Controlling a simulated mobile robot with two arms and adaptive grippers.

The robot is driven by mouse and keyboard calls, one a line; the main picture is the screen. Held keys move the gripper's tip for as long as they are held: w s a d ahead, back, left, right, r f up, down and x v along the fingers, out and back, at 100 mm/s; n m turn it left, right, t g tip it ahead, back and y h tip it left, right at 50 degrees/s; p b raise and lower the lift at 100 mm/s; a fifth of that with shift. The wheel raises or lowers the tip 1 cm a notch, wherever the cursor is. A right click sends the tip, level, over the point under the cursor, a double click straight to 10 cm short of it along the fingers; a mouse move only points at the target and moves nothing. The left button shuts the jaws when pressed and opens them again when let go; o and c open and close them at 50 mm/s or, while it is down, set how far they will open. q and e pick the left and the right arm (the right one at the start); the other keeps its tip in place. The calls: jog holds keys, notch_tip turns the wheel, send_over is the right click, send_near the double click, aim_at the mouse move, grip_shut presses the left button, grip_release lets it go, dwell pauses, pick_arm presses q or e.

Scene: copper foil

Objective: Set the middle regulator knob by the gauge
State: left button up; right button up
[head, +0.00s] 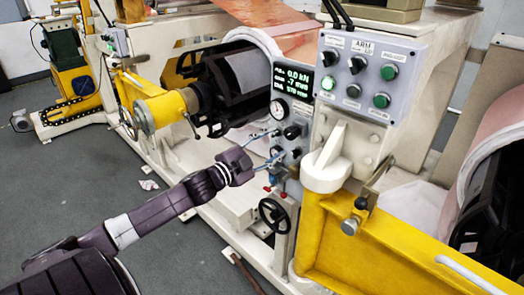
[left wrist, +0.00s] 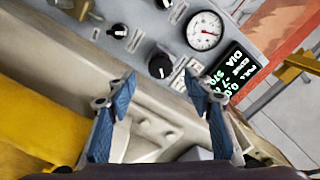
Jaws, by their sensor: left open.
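The gauge (head: 279,109) is a round white dial on the grey panel below the display. In the left wrist view the gauge (left wrist: 204,30) is at upper right, with a red needle. A large black knob (head: 291,131) sits below the gauge; it also shows in the left wrist view (left wrist: 160,66). Smaller black knobs there are at upper left (left wrist: 119,31) and the top edge (left wrist: 163,3). Labels are too small to tell which is the middle regulator. My left gripper (head: 269,147) is open and empty before the panel, its fingers (left wrist: 162,112) apart. My right gripper is not in view.
The display (head: 292,85) reads 0.0 kN on top. A switch box (head: 370,75) with green buttons is at upper right. A black handwheel (head: 273,213) is below the panel. A yellow arm (head: 395,250) blocks the lower right. Grey floor (head: 185,250) is open at left.

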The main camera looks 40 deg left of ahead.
pick_arm(q)
jog(key=shift+s+a, duration=0.15)
jog(key=shift+s, duration=2.05)
